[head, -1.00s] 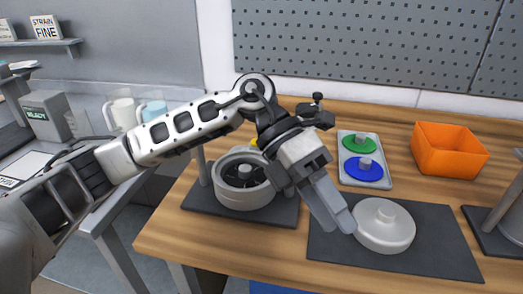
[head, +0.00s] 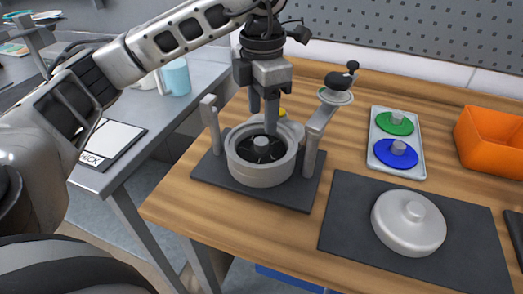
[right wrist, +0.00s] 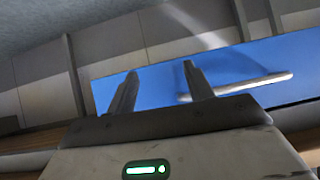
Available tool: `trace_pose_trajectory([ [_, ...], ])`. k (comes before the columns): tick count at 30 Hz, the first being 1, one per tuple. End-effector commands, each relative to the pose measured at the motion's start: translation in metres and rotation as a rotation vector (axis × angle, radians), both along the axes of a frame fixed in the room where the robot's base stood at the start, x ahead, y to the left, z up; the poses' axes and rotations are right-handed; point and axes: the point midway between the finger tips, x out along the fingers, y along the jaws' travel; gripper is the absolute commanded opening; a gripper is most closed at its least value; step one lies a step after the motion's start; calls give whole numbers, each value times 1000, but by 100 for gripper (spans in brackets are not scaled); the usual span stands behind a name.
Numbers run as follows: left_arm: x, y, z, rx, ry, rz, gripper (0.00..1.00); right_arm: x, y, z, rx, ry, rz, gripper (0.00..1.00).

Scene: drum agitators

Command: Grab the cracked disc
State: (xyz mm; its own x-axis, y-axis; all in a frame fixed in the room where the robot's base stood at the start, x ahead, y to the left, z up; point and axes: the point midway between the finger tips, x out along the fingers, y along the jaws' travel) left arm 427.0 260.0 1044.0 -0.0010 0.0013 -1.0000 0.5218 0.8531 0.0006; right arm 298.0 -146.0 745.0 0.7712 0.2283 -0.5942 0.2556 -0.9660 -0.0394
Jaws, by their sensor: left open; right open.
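A dark disc (head: 262,150) with a light grey hub knob (head: 261,142) sits inside the round light grey drum (head: 258,173). Whether it is cracked is too small to tell. My left gripper (head: 264,122) is open, pointing down over the drum, with its fingers just above and behind the knob. Contact with the knob cannot be told. A tray (head: 379,158) holds a green disc (head: 395,123) and a blue disc (head: 397,154), each with a grey knob. My right gripper (right wrist: 159,88) is open and empty in the right wrist view.
The drum stands on a dark base with an upright post (head: 315,135) close at its right. A round pale lid (head: 409,222) lies on a dark mat (head: 348,212). An orange bin (head: 490,140) stands at right. A blue panel with a pale bar handle (right wrist: 240,87) shows in the right wrist view.

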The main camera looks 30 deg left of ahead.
Motion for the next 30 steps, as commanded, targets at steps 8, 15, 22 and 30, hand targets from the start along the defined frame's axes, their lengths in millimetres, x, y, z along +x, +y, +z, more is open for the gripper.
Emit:
trace_pose_trajectory([
  [8,-2,1,-22,1,3,0,52,0,0,4,-1,0,1,52],
  [15,-4,0,-55,-1,3,0,52,-1,0,3,-1,5,-3,52],
  [22,-3,0,-60,-1,-2,-1,52,3,1,4,3,-3,-9,52],
  [30,-3,0,-60,-2,-1,0,0,4,1,5,4,-6,-11,52],
])
